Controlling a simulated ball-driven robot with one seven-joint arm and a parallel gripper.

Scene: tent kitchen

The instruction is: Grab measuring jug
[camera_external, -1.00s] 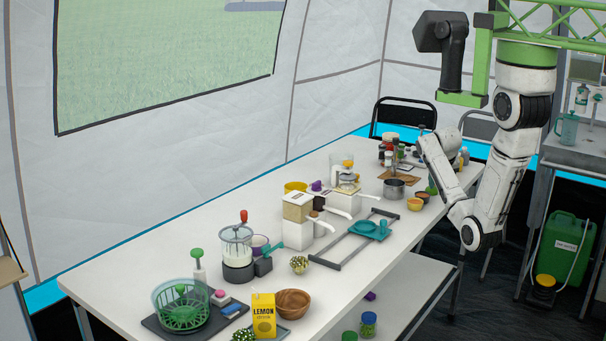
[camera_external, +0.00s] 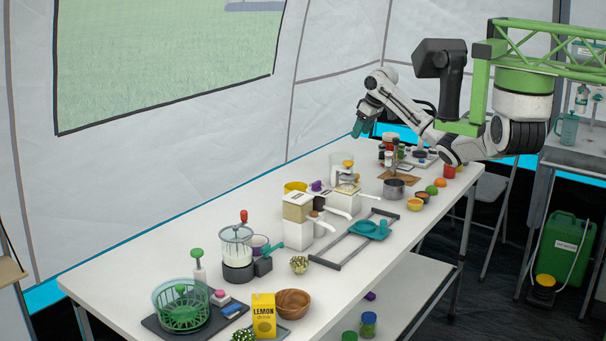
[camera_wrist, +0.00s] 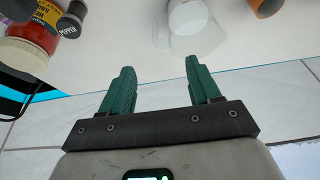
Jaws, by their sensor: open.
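My gripper (camera_external: 363,125) is open and empty, raised above the far part of the long white table. Its two teal fingers also show in the wrist view (camera_wrist: 157,85). In the wrist view a clear see-through vessel (camera_wrist: 205,42) with a white part stands on the table at the top centre, beyond the fingertips and not touching them. It may be the measuring jug, but its top is cut off by the frame. In the external view a teal jug-like vessel (camera_external: 568,129) stands on the metal side table at the right. I cannot tell which is the measuring jug.
A red jar (camera_wrist: 30,38) and a black-capped jar (camera_wrist: 72,20) stand left of the clear vessel; an orange item (camera_wrist: 265,6) is right of it. A pot (camera_external: 394,189), bowls and a rack (camera_external: 345,240) crowd the white table (camera_external: 130,262). The tent wall is close behind.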

